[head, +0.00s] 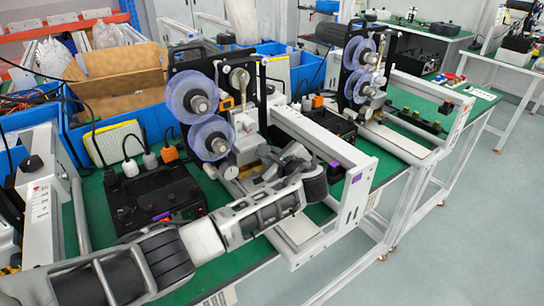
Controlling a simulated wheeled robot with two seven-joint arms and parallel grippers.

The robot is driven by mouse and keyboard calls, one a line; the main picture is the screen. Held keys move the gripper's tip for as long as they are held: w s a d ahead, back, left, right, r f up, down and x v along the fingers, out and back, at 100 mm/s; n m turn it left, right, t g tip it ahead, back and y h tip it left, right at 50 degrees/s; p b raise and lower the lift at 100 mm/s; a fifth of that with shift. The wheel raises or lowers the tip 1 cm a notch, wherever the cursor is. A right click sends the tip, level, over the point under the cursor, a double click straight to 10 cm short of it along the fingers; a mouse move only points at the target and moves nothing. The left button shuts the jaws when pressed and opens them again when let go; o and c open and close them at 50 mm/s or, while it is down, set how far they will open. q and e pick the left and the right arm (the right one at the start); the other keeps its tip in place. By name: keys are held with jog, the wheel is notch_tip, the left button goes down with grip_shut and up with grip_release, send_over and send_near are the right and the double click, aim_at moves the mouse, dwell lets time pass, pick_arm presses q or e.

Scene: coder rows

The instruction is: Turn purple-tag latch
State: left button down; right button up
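The nearer coder machine (240,85) has a black back plate and two translucent blue-purple reels (192,97). A purple tag (356,179) is on the end of its white frame. Another small purple mark (335,165) is by the dark part behind the frame. I cannot make out which part is the latch. My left arm reaches in from the lower left, and my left gripper (272,166) is at the lower front of the machine; its fingers are too obscured to read. My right gripper is out of view.
A second coder machine (365,75) stands farther back on the green table (237,276). Blue bins and a cardboard box (125,80) are behind at left. The white frame (320,145) juts out right of my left arm. Open floor (450,235) lies at right.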

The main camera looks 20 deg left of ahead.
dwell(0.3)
pick_arm(q)
jog(key=c, duration=1.3)
grip_release()
jog(key=shift+o, duration=0.2)
jog(key=shift+r, duration=0.1)
jog(key=s+d+r, duration=0.3)
jog(key=s+r, duration=0.9)
jog(key=s, duration=0.1)
jog(key=shift+s+d+r+b, duration=0.3)
jog(key=shift+d+r+b, duration=0.1)
